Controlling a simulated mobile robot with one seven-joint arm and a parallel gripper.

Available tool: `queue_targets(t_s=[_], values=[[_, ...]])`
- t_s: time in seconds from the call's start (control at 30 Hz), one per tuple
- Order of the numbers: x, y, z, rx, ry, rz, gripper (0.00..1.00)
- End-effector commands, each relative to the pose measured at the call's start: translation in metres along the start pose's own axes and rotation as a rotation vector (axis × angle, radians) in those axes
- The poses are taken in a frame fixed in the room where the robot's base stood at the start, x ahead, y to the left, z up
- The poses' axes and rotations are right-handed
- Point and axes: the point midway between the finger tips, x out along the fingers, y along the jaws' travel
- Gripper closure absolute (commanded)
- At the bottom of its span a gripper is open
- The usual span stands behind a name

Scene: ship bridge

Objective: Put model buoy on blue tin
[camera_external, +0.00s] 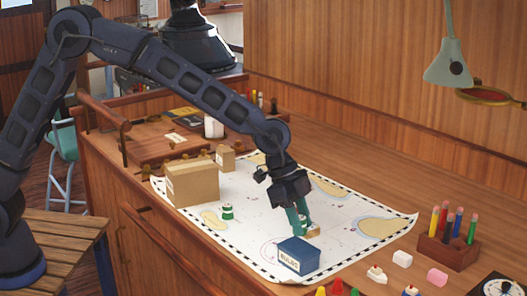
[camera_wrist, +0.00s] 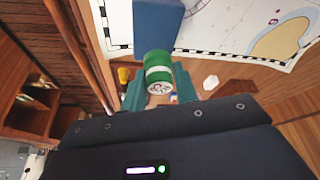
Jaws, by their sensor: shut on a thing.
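The model buoy (camera_wrist: 158,72), a green cylinder with a white band, sits between the two teal fingers of my gripper (camera_wrist: 159,86) in the wrist view. My gripper is shut on it. In the external view, my gripper (camera_external: 302,224) points down just behind the blue tin, and the fingers mostly hide the buoy. The blue tin (camera_external: 297,256), labelled BULBS, stands on the chart near the desk's front edge. It also shows in the wrist view (camera_wrist: 157,24), past the buoy. I cannot tell the exact gap between buoy and tin.
A similar green-and-white item (camera_external: 227,211) stands on the chart (camera_external: 260,235), left of my gripper. A cardboard box (camera_external: 192,183) stands farther left. A pencil holder (camera_external: 448,250) and several small pieces lie at right. The chart's right part is clear.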

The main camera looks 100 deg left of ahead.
Motion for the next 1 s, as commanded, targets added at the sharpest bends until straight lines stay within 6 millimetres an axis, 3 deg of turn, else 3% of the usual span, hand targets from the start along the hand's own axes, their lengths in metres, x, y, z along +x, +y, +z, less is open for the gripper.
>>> queue_targets(t_s=[0.27, 0.67, 0.7, 0.8, 1.0], values=[[0.033, 0.000, 0.014, -0.002, -0.001, 0.001, 0.92], [0.037, 0.000, 0.016, -0.001, -0.001, 0.001, 0.92], [0.037, 0.000, 0.016, -0.001, 0.000, 0.000, 0.67], [0.037, 0.000, 0.015, -0.001, 0.000, 0.000, 0.49], [0.037, 0.000, 0.015, -0.001, 0.000, 0.000, 0.49]])
